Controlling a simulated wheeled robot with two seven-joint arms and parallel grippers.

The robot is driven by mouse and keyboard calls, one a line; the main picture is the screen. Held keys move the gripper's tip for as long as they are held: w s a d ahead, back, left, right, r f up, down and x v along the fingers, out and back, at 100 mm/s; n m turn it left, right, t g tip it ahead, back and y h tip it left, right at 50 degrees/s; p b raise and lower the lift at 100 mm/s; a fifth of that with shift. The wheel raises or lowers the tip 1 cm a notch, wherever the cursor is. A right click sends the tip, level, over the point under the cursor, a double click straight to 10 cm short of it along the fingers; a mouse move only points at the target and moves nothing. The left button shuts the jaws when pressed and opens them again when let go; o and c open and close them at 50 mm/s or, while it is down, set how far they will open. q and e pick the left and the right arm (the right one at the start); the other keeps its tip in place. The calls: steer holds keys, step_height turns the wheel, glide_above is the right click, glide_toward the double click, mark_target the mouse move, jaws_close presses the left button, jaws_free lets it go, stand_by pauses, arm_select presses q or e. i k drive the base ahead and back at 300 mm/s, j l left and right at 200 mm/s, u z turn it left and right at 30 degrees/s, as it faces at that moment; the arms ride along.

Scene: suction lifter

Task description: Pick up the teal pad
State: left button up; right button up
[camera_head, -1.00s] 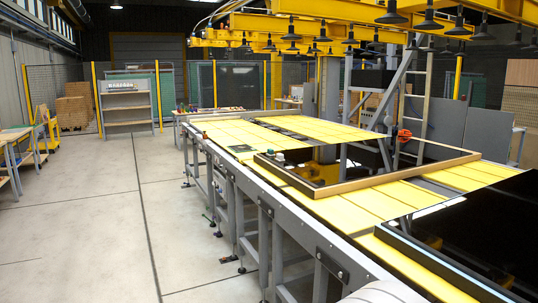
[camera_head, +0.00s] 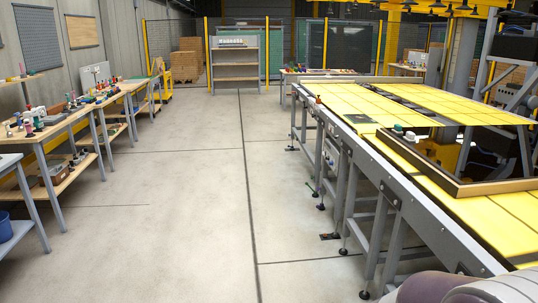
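I cannot make out a teal pad for certain. A small flat dark green patch (camera_head: 361,119) lies on the near edge of the long yellow-topped table, but it is too small to tell what it is. Small objects, some of them teal or green, stand on the workbenches at the left, too small to name. Neither of my grippers is in view. Only a rounded grey and purple part at the bottom right shows, which seems to be my own arm.
The long yellow-topped table (camera_head: 452,190) fills the right side, with a dark wood-edged frame (camera_head: 490,187) on it. A workbench (camera_head: 62,123) with tools lines the left wall. A grey shelf (camera_head: 235,64) stands at the back. The concrete floor between is clear.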

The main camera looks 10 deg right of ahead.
mark_target(398, 128)
steer(key=i+z, duration=0.1)
steer(key=i, duration=0.75)
steer(key=i+z, duration=0.1)
steer(key=i, duration=0.75)
steer(key=i+z, duration=0.1)
steer(key=i, duration=0.8)
steer(key=i+j+z, duration=0.1)
steer(key=i, duration=0.75)
steer(key=j, duration=0.1)
